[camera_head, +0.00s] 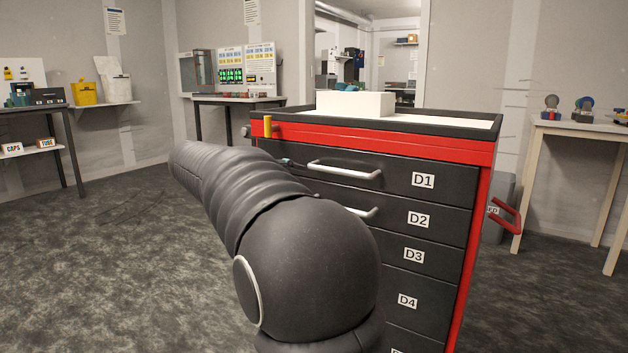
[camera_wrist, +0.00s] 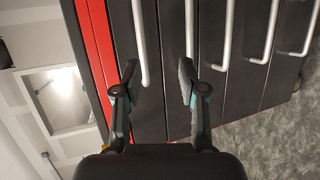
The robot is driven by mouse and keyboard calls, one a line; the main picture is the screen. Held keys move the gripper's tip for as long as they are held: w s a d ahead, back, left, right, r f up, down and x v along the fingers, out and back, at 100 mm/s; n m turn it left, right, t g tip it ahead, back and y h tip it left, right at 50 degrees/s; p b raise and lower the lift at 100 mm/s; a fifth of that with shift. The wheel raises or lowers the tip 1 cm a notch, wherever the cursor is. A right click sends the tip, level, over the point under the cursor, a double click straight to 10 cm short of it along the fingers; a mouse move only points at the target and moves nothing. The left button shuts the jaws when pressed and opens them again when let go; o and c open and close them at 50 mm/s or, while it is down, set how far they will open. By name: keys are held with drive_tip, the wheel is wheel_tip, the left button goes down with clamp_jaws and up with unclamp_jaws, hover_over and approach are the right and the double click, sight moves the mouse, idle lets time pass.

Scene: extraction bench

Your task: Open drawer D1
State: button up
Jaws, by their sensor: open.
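Drawer D1 (camera_head: 392,184) is the top dark drawer of a red and black cabinet, and its front looks flush with the drawers below. Its pale bar handle (camera_head: 344,171) shows in the head view to the right of my arm. In the wrist view the D1 handle (camera_wrist: 139,40) runs down the picture, and its lower end lies between my open fingertips, nearer the left one. My gripper (camera_wrist: 158,70) is empty; I cannot tell whether it touches the handle. The head view mostly hides my gripper behind my arm, with a small teal part (camera_head: 287,161) showing.
Drawer D2 (camera_head: 393,216) lies just below, and its handle (camera_wrist: 189,28) runs behind my right finger in the wrist view. A white box (camera_head: 355,104) stands on the cabinet top. Open floor lies left.

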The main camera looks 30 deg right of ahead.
sight(334, 171)
drive_tip(key=shift+h, duration=0.9)
drive_tip(key=w+d, duration=0.1)
drive_tip(key=d, duration=0.3)
drive_tip(key=d+f+b, duration=0.1)
drive_tip(key=d, duration=0.4)
drive_tip(key=w+d, duration=0.1)
drive_tip(key=d, duration=0.4)
drive_tip(key=shift+w+d+f, duration=0.15)
drive_tip(key=shift+w+d, duration=0.1)
drive_tip(key=shift+w, duration=0.1)
drive_tip(key=shift+c, duration=0.2)
clamp_jaws()
